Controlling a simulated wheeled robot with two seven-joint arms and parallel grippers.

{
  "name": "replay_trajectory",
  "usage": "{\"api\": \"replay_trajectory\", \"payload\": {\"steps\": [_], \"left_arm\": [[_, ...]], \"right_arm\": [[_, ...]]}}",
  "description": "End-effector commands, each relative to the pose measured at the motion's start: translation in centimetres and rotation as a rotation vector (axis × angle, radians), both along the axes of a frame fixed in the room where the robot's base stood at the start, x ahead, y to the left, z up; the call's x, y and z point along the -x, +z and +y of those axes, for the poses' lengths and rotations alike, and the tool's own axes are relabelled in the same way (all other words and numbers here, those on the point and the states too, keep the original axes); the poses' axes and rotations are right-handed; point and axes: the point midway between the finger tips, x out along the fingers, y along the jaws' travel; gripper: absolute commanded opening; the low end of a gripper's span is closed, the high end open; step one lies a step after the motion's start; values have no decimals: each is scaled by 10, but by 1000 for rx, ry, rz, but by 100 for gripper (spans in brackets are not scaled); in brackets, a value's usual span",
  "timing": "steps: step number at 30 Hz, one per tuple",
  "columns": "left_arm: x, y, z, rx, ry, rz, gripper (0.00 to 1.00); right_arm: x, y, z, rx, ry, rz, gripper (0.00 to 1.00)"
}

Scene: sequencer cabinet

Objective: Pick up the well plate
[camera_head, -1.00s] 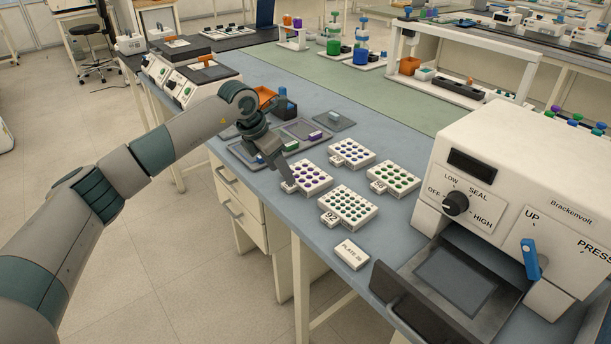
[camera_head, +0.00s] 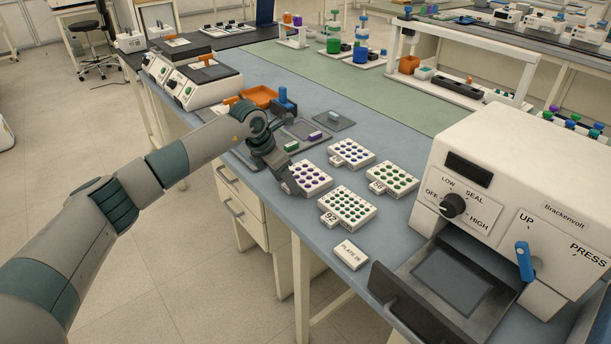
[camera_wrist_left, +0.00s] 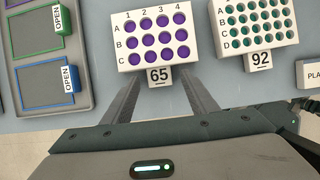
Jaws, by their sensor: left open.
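Several white well plates lie on the blue bench. The purple-welled plate (camera_head: 314,178) is nearest my left gripper (camera_head: 290,189); in the left wrist view this plate (camera_wrist_left: 152,40) carries a "65" tab. My left gripper (camera_wrist_left: 160,77) is open, its fingers pointing at the tab side of plate 65, one on each side of the tab. I cannot tell whether they touch it. Nothing is held. The teal-welled plate with a "92" tab (camera_head: 347,207) sits beside it. A blue-purple-welled plate (camera_head: 351,153) and a green-welled plate (camera_head: 392,178) lie behind. My right gripper is not in view.
A white "PLATE IN" block (camera_head: 351,255) lies near the front edge. A sealer (camera_head: 530,190) with an open dark tray (camera_head: 455,282) stands at right. A grey tray (camera_head: 301,129) with coloured tabs lies behind my gripper. An orange bin (camera_head: 259,96) is further back.

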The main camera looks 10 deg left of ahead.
Motion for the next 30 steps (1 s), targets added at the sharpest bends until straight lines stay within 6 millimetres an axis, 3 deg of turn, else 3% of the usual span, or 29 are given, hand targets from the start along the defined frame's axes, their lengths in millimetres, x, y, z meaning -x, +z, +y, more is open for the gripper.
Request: {"api": "replay_trajectory", "payload": {"steps": [18, 25, 30], "left_arm": [[-2, -6, -1, 0, 0, -1, 53], [-2, -6, -1, 0, 0, -1, 0], [-2, -5, -1, 0, 0, -1, 0]], "right_arm": [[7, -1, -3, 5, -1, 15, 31], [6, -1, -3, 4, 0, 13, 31], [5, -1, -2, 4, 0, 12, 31]]}}
